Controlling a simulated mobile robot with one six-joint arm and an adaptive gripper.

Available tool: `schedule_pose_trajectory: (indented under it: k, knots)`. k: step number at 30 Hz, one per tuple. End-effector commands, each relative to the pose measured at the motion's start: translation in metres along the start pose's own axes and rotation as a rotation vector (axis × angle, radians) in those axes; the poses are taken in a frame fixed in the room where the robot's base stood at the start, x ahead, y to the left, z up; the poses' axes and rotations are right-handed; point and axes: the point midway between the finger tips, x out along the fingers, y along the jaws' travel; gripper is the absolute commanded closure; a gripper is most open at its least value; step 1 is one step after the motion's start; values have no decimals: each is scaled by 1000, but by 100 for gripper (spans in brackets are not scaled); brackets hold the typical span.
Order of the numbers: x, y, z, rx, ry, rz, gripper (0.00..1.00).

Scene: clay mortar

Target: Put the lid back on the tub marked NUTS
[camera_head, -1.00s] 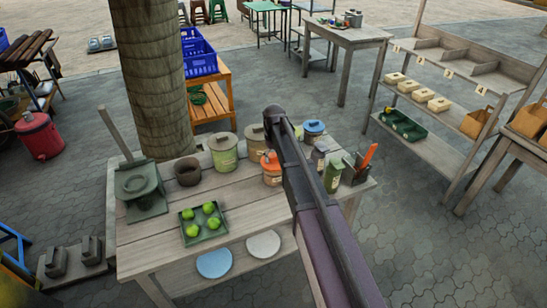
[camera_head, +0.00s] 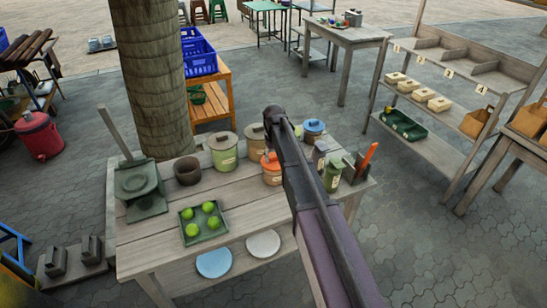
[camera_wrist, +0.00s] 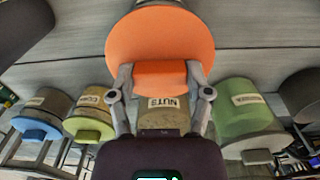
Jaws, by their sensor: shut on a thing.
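In the wrist view my gripper (camera_wrist: 160,82) is shut on the handle of a round orange lid (camera_wrist: 160,40). The tub marked NUTS (camera_wrist: 163,108) is a tan tub behind the gripper, its label upside down in this view. In the head view the orange lid (camera_head: 269,157) is by my gripper over the table, above an orange, labelled body. My fingertips are hidden there by my arm.
A green tub (camera_wrist: 245,112) and tubs with yellow-green (camera_wrist: 88,134) and blue lids (camera_wrist: 38,130) stand close by. The table's front left is clear.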

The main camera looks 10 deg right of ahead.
Motion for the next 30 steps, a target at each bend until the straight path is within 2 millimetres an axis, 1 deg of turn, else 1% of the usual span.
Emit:
schedule_pose_trajectory:
  k: [5, 6, 8, 9, 10, 26, 30]
  knots:
    - [0, 0, 0, 0, 0, 0, 68]
    - [0, 0, 0, 0, 0, 0, 33]
    - [0, 0, 0, 0, 0, 0, 15]
    - [0, 0, 0, 0, 0, 0, 3]
    - [0, 0, 0, 0, 0, 0, 0]
    - [0, 0, 0, 0, 0, 0, 0]
    - [-3, 0, 0, 0, 0, 0, 0]
